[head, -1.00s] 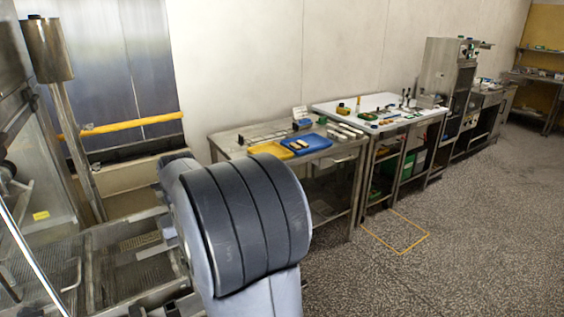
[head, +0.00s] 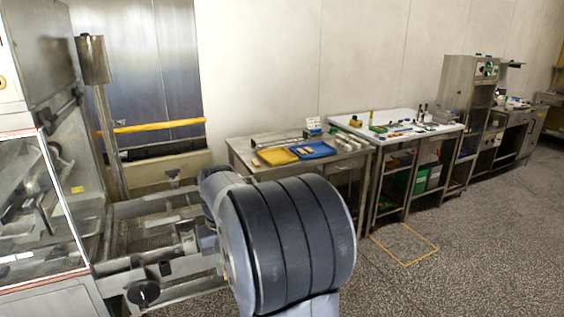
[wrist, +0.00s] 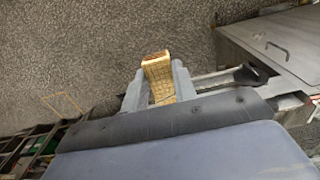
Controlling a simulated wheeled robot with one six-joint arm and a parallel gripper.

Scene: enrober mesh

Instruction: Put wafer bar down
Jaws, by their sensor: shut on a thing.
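The wafer bar (wrist: 157,72) is pale tan with a grid pattern and shows in the wrist view. My gripper (wrist: 157,88) is shut on it, with a grey finger on each side, and the bar sticks out past the fingertips. Speckled floor shows behind the bar in that view. In the head view my arm's dark, banded link fills the lower middle, and the gripper and bar are hidden there.
A steel table (head: 238,151) against the wall carries a yellow tray (head: 276,156) and a blue tray (head: 314,149). A white-topped bench (head: 350,122) with small items stands right of it. The mesh machine (head: 150,222) is at left. The floor (head: 460,260) at right is open.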

